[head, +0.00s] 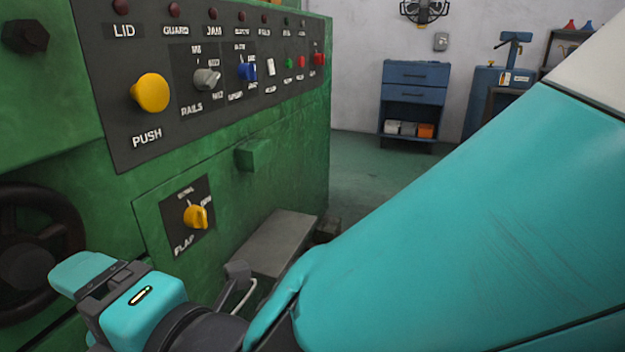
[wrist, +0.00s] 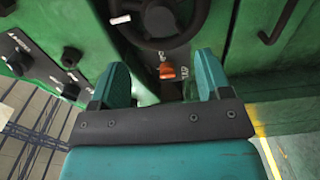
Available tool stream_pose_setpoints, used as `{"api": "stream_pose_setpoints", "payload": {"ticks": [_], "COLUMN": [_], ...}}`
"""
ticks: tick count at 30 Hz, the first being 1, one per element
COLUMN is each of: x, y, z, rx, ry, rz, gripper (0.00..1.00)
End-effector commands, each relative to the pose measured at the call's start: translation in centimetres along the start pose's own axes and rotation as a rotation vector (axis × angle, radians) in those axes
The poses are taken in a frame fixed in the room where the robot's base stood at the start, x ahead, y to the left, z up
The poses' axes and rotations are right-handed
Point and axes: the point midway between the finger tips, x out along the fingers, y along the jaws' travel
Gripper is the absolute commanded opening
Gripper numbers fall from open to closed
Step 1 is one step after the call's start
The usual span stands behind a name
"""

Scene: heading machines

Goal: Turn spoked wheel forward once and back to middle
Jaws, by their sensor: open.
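The spoked wheel (head: 26,264) is dark and mounted on the green machine's front. The head view cuts it off at the left edge. In the wrist view the wheel (wrist: 160,42) shows at the top, partly cut off, with its rim and some spokes visible. My gripper (wrist: 160,78) is open, its two teal fingers apart with nothing held between them. The fingers point toward the machine just short of the wheel's lower rim in the wrist view. In the head view my gripper (head: 80,290) is at lower left, beside the wheel, and appears apart from it.
An orange knob (wrist: 167,72) shows between the fingers in the wrist view. The panel has a yellow push button (head: 150,93), switches, and a yellow FLAP knob (head: 195,217). A grey ledge (head: 275,243) juts out low. Open floor lies behind, with a blue cabinet (head: 413,93).

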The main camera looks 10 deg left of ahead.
Motion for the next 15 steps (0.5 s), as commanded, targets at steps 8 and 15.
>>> {"api": "stream_pose_setpoints", "payload": {"ticks": [8, 15], "x": [-4.5, -5.2], "y": [-0.1, -0.1], "z": [0.0, -0.1], "rx": [0.000, 0.000], "ry": [0.000, 0.001], "rz": [0.000, 0.000], "gripper": [0.71, 0.71]}}
